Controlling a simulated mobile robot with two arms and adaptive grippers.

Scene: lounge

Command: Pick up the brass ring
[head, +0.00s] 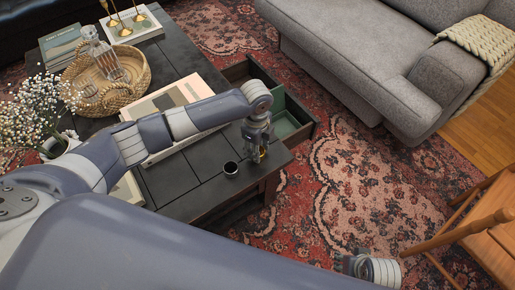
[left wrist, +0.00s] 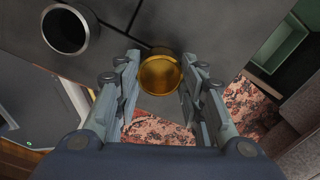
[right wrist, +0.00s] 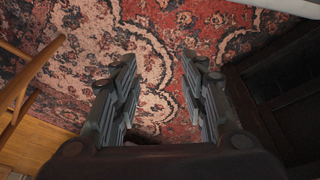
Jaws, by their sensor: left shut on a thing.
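The brass ring (left wrist: 160,73) shows in the left wrist view as a short, round golden piece at the tips of my left gripper (left wrist: 159,82). The fingers press on its two sides. In the head view my left gripper (head: 260,152) points down over the near right corner of the black table, and a little gold of the ring (head: 263,151) shows by the fingertips. I cannot tell whether the ring touches the tabletop. My right gripper (right wrist: 158,85) is open and empty above the patterned rug; it also shows at the bottom of the head view (head: 346,263).
A small dark cup (head: 231,169) stands left of my left gripper. A green-lined drawer (head: 290,118) is open at the table's right side. Books, a wicker basket (head: 106,84) and white flowers (head: 37,104) occupy the table. A wooden chair (head: 490,235) stands near my right gripper.

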